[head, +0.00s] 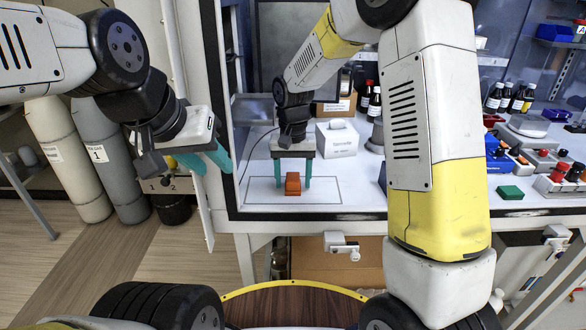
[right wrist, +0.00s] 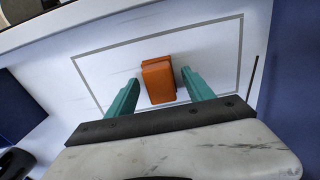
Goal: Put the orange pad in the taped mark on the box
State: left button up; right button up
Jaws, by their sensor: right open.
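The orange pad (head: 292,183) lies on the white floor of the box, inside a thin grey taped rectangle (head: 341,190). In the right wrist view the pad (right wrist: 158,80) is within the taped outline (right wrist: 240,50), clear of its lines. My right gripper (head: 292,184) is open, with one teal finger on each side of the pad. In the right wrist view its fingertips (right wrist: 158,80) show gaps to the pad on both sides. My left gripper (head: 211,165) is outside the box at the left, its teal fingers apart and nothing seen between them.
A white labelled carton (head: 337,138) stands behind the taped area. A green block (head: 510,192) lies at the right, near red and grey devices and dark bottles (head: 508,98). The box's front edge (head: 310,216) runs before the mark. Gas cylinders (head: 65,155) stand at the left.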

aim_at(293, 177)
notch_tip(293, 177, up, 12)
jog(key=f, duration=0.1)
jog(key=s+d+r+t+y, duration=0.1)
jog(key=s+d+r+t, duration=0.2)
jog(key=s+d+r, duration=0.55)
jog(key=s+d+f+t+y, duration=0.1)
jog(key=s+d+t, duration=0.2)
jog(key=s, duration=0.9)
jog(key=d, duration=0.2)
jog(key=shift+d+n, duration=0.3)
jog(key=shift+d, duration=0.05)
jog(key=shift+s, duration=0.1)
